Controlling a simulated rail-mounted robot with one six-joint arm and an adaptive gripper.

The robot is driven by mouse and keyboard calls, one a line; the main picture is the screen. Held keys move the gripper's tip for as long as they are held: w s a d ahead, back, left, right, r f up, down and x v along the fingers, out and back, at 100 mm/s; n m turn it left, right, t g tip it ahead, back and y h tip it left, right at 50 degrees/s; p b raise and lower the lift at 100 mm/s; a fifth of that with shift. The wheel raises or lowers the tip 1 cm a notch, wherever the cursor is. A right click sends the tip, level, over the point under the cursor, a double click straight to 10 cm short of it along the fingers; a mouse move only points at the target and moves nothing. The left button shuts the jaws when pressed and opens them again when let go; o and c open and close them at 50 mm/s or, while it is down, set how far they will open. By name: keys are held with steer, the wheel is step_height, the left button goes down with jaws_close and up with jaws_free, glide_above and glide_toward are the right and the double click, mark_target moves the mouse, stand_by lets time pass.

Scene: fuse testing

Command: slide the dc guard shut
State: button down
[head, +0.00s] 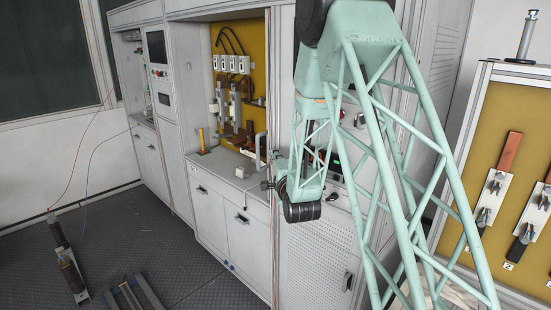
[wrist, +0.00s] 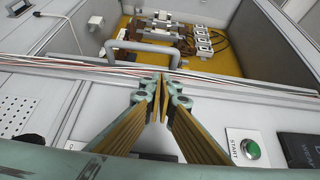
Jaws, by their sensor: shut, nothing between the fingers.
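The dc guard stands open, with the yellow-backed bay (head: 257,50) uncovered in the head view. A grey U-shaped handle (head: 257,152), apparently the guard's, stands at the right side of the bay opening. The handle also shows in the wrist view (wrist: 143,48), just beyond my fingertips. My gripper (wrist: 161,80) is shut and empty, its fingertips close to the handle's right end. I cannot tell whether they touch it. In the head view my arm hides part of the cabinet front right of the bay.
Inside the bay are white breakers (head: 231,64) and fuse parts. Thin red and white wires (wrist: 80,62) cross by the fingertips in the wrist view. A green START button (wrist: 250,149) is at lower right there. A yellow fuse panel (head: 490,130) stands at the right.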

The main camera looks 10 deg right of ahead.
steer(key=w+a, duration=0.2)
steer(key=w, duration=0.7)
steer(key=shift+a, duration=0.3)
